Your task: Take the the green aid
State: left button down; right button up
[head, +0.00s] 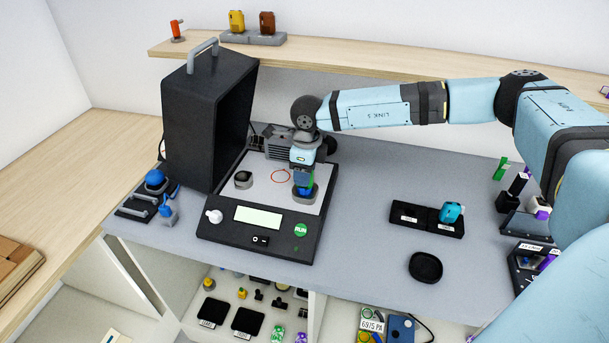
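A small green and blue piece, which looks like the green aid (305,182), is at the right side of the pale plate of the black tester (273,246). It is at a dark round holder (303,194); I cannot tell whether it sits in it or just above it. My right gripper (303,175) points down right over this piece, its tips at or around it. The fingers are too small and overlapped to show whether they are closed on it. My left gripper is out of view.
An open black hood (206,120) stands left of the plate. A second dark holder (243,180) is on the plate. A black tray (428,219) with a teal piece (451,212) and a round dish (425,267) lie right. Racks stand at the far right. The front-right bench is mostly clear.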

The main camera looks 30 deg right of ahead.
jog(key=c, duration=0.7)
jog(key=shift+o, duration=0.2)
notch_tip(320, 180, up, 10)
jog(key=p, duration=0.5)
